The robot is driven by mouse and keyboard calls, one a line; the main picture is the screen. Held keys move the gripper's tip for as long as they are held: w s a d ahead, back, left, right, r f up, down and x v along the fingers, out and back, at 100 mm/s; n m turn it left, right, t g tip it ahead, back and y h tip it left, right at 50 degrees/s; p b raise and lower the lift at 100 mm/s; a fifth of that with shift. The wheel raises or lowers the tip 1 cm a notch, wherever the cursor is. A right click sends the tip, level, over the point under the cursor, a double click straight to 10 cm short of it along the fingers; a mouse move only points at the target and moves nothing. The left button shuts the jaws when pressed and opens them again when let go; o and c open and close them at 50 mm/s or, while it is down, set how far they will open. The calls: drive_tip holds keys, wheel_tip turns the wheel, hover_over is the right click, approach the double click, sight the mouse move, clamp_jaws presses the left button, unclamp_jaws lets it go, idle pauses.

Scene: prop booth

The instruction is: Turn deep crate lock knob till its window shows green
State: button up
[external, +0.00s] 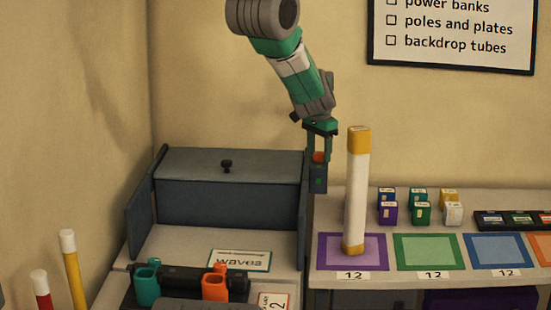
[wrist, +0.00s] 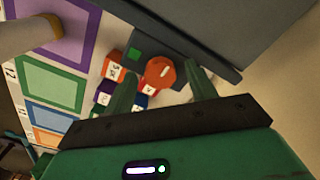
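The deep crate (external: 228,206) is a blue-grey box against the back wall, with a small dark knob on top. On its right side is a dark lock housing (external: 318,184), with the orange lock knob (external: 319,157) at its top. In the wrist view the round orange knob (wrist: 159,73) bears a short white mark, and the window (wrist: 134,54) beside it shows green. My gripper (external: 319,150) is above the lock, pointing down. In the wrist view its green fingers (wrist: 162,76) stand apart on either side of the knob, with gaps visible; it is open and empty.
A white tube with yellow ends (external: 356,195) stands on the purple mat (external: 322,262), right of the lock. Several small coloured blocks (external: 420,213) sit behind the mats. Teal and orange holders (external: 215,283) and a label card (external: 240,261) lie in front of the crate.

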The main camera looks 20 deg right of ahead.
sight(319, 153)
drive_tip(key=shift+r, duration=0.1)
wheel_tip(319, 153, up, 8)
drive_tip(key=shift+f+p, duration=0.15)
drive_tip(key=shift+p, duration=0.35)
